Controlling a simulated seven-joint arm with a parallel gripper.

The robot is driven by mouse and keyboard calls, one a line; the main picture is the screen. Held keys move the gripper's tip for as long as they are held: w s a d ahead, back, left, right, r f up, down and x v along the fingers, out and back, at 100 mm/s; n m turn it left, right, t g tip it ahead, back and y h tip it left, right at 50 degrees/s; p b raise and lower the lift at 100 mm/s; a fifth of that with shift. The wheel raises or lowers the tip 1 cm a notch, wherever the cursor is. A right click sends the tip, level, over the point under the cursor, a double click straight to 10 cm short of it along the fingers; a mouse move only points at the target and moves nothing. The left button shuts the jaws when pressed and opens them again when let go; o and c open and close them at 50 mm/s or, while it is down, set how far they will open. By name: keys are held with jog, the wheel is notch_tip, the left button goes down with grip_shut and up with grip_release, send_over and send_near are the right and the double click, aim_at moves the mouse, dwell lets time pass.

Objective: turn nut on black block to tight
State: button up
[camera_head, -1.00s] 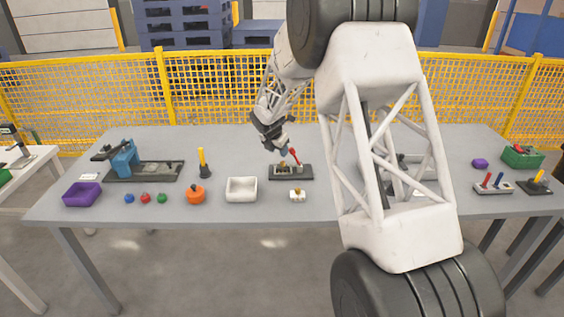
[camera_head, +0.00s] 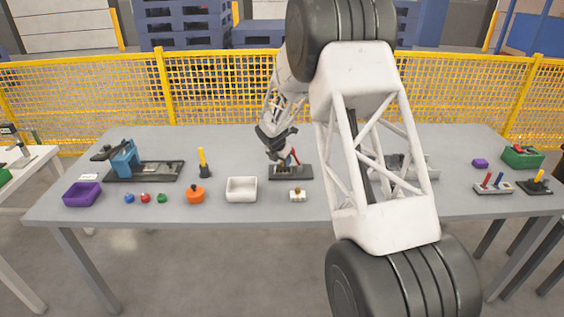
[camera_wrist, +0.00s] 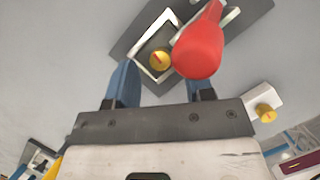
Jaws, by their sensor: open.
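The black block (camera_head: 300,173) lies on the grey table, right of the white tray. In the wrist view, its dark base (camera_wrist: 130,40) carries a brass nut (camera_wrist: 159,61) with a red mark, inside a silver square frame. My gripper (camera_head: 281,160) is just above the block, hiding the nut there. In the wrist view, its blue fingers (camera_wrist: 163,80) are apart and empty, with the nut beyond the gap between them. I cannot tell whether they touch the lever.
A small white block with a brass knob (camera_head: 297,196) sits in front of the black block. The white tray (camera_head: 241,198) and an orange pot (camera_head: 195,196) stand to the left. My arm hides part of the table to the right. The table behind the block is clear.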

jog(key=shift+w+d+f, duration=0.1)
jog(key=shift+w+f, duration=0.05)
jog(key=shift+f, duration=0.35)
grip_shut()
